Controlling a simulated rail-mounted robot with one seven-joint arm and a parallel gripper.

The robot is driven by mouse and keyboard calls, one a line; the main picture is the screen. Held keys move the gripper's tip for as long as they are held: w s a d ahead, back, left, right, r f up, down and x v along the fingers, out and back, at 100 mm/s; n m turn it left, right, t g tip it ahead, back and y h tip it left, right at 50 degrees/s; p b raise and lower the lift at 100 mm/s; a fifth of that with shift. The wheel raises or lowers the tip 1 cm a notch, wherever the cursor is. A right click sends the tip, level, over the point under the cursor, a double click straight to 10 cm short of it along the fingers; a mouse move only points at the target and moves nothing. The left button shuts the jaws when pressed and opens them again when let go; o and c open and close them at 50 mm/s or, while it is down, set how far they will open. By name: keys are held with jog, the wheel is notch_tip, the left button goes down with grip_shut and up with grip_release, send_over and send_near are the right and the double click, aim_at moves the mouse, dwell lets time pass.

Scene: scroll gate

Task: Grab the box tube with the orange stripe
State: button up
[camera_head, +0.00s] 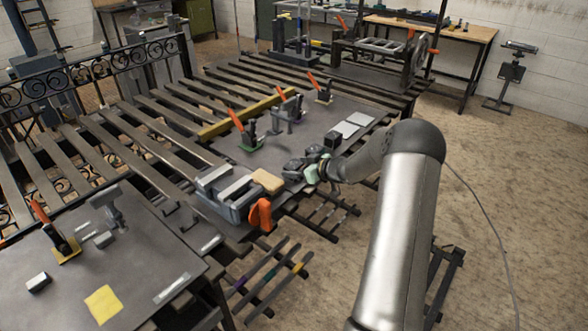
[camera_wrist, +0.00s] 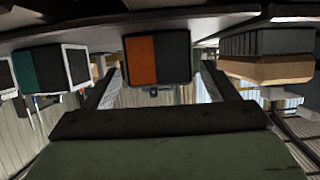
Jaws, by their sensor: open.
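In the wrist view, a boxy piece with an orange band beside a dark face (camera_wrist: 158,58) lies centrally ahead, between the two fingers of my gripper (camera_wrist: 161,78). The fingers are spread, one on each side; I cannot tell whether they touch it. A similar piece with a teal band (camera_wrist: 47,68) is to its left. In the head view my gripper (camera_head: 304,172) is low at the table's right edge, its fingers hard to make out. I cannot pick out the orange-striped piece with certainty there; the gripper and arm cover that area.
A tan block (camera_head: 266,180) and a grey vise (camera_head: 228,190) with an orange handle (camera_head: 260,214) stand left of my gripper. Below the edge, dark bars with coloured bands (camera_head: 268,276) lie on a low rack. Orange-handled clamps (camera_head: 244,130) stand farther back.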

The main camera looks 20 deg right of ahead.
aim_at(292, 165)
jog(key=shift+x, duration=1.55)
jog(key=shift+r, duration=0.1)
jog(key=c, duration=1.2)
jog(key=shift+c, duration=0.2)
jog(key=shift+r, duration=0.1)
